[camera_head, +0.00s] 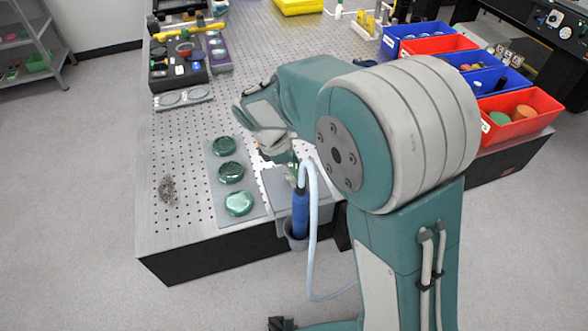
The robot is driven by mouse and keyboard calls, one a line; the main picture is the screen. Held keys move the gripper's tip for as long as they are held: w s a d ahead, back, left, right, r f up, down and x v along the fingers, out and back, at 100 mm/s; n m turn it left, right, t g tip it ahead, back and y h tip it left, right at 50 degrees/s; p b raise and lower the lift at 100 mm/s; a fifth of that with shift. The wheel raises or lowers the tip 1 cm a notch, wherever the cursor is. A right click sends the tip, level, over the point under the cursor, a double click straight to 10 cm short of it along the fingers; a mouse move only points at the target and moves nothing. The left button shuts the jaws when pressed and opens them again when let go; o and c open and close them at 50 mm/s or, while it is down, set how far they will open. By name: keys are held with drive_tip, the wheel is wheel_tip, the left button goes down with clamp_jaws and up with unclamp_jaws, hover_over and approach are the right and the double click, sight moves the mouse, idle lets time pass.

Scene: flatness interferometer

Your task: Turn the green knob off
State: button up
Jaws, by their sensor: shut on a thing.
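My gripper (279,152) is at the front part of the perforated table, low over a grey box (318,211) at the table's front edge. The arm covers much of the gripper and of the box. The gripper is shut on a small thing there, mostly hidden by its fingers. A bit of green (291,171) shows just below the fingers and appears to be the green knob. Its turned position cannot be seen.
Three green glass discs (231,173) lie on a grey plate left of the gripper. A blue-handled tool (300,213) with a pale hose stands in a holder at the front edge. Red and blue bins (521,114) line the right side. Black equipment (178,66) stands at the back left.

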drive_tip(key=m+g, duration=0.1)
drive_tip(key=m, duration=0.2)
drive_tip(key=m+g+y, duration=0.1)
drive_tip(key=m, duration=0.3)
drive_tip(key=shift+w+d+g, duration=0.1)
drive_tip(key=shift+w+g, duration=0.1)
drive_tip(key=shift+g, duration=0.1)
drive_tip(key=m+y, duration=0.1)
drive_tip(key=m, duration=0.2)
drive_tip(key=m+g+y, duration=0.1)
drive_tip(key=m, duration=0.2)
drive_tip(key=shift+m, duration=0.3)
drive_tip(key=o, duration=1)
drive_tip(key=shift+c, duration=0.2)
drive_tip(key=v, duration=1.2)
drive_tip(key=shift+w, duration=0.2)
drive_tip(key=shift+d+f, duration=0.1)
drive_tip(key=shift+f, duration=0.05)
